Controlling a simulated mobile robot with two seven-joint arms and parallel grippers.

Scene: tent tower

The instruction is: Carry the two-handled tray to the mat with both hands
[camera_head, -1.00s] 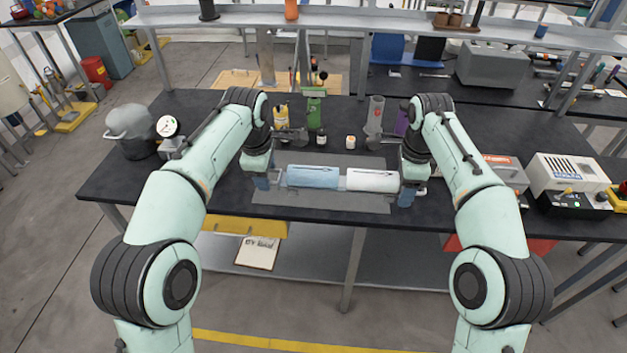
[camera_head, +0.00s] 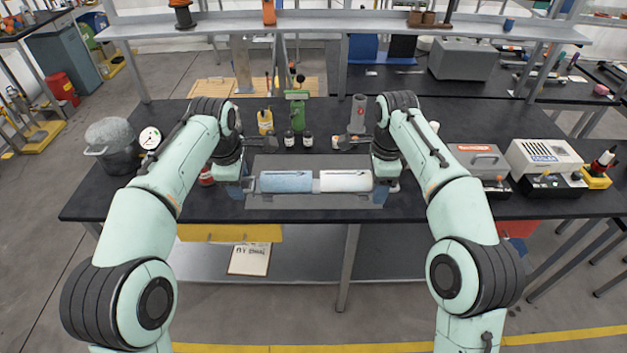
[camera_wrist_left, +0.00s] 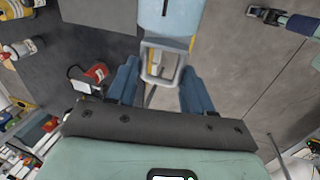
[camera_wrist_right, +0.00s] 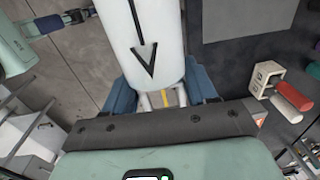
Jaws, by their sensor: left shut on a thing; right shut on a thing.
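The two-handled tray (camera_head: 315,181), blue on its left half and white on its right half, is held level between my grippers. A grey mat (camera_head: 265,205) lies on the black workbench, and in the head view the tray overlaps it. I cannot tell whether they touch. My left gripper (camera_head: 245,187) is shut on the grey handle at the blue end, also seen in the left wrist view (camera_wrist_left: 160,64). My right gripper (camera_head: 382,187) is shut at the white end. The right wrist view shows the white end (camera_wrist_right: 145,40) between the blue fingers, its handle partly hidden.
Behind the mat stand a green device (camera_head: 297,110), small dark bottles (camera_head: 307,139) and a grey cylinder (camera_head: 357,113). A pot (camera_head: 110,143) and a gauge (camera_head: 149,139) are at the left. A white box (camera_head: 545,160) stands at the right.

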